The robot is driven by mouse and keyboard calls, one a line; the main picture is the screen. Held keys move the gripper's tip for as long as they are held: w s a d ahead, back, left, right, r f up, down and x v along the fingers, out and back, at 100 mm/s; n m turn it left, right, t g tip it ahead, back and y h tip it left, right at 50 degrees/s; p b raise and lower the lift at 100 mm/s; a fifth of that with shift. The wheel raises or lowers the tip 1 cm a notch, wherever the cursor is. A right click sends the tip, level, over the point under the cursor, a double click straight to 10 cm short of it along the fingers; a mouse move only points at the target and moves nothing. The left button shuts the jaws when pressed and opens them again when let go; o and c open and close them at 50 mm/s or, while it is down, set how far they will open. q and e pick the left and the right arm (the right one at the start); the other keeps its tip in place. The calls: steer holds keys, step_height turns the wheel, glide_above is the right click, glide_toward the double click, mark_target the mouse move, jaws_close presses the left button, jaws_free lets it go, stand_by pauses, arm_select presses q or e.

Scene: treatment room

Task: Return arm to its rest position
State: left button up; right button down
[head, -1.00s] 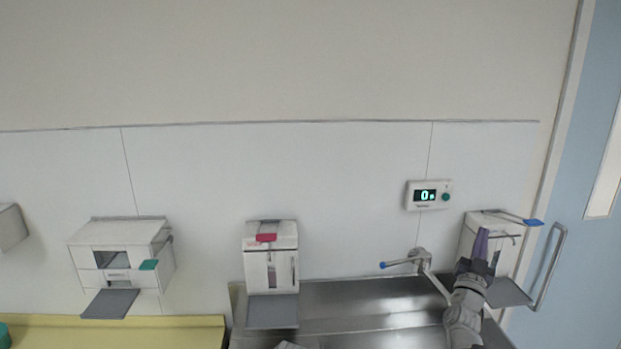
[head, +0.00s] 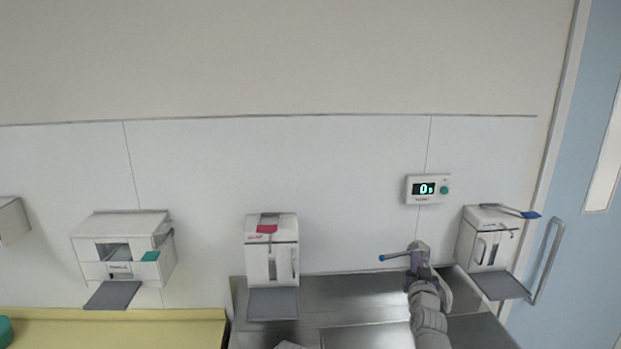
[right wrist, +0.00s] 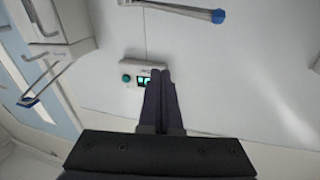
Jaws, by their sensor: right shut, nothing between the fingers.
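My right arm rises over the steel sink from the bottom of the head view. Its gripper (head: 418,258) is seen small and end-on in front of the tap, to the left of the right-hand dispenser. In the right wrist view the two dark fingers (right wrist: 162,76) lie together with nothing between them. Their tips overlap the wall timer in the picture. My left gripper is not in view.
The blue-tipped tap lever (head: 396,257) is close to my right gripper in the picture. The steel sink (head: 345,288) lies below. A timer (head: 427,189), right dispenser (head: 487,240), red-topped dispenser (head: 272,255) and left dispenser (head: 124,250) are on the wall. A yellow counter (head: 150,325) is left.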

steer(key=s+a+f+n+g+y+b, duration=0.1)
steer(key=s+a+f+n+g+y, duration=0.2)
steer(key=a+f, duration=0.35)
steer(key=s+a+f+g, duration=0.4)
steer(key=a+f, duration=0.2)
steer(key=f, duration=0.1)
steer(key=s+a+f+n+g+y+b, duration=0.1)
steer(key=s+a+f+n+g+y, duration=0.2)
steer(key=a+f, duration=0.35)
steer(key=s+a+f+g+h, duration=0.1)
steer(key=s+f+g, duration=0.1)
steer(key=s, duration=0.5)
steer(key=s+a+f+g+h+b, duration=0.1)
steer(key=s+f+g, duration=0.1)
steer(key=s+g, duration=0.2)
steer(key=s+a+f+n+g+h, duration=0.1)
steer(key=s+f+g+h, duration=0.1)
steer(key=s, duration=0.7)
steer(key=shift+s+a+f+g+b, duration=0.2)
steer(key=shift+s+f+g+b, duration=0.1)
steer(key=shift+f+g+b, duration=0.15)
steer(key=c, duration=1.6)
jaws_free()
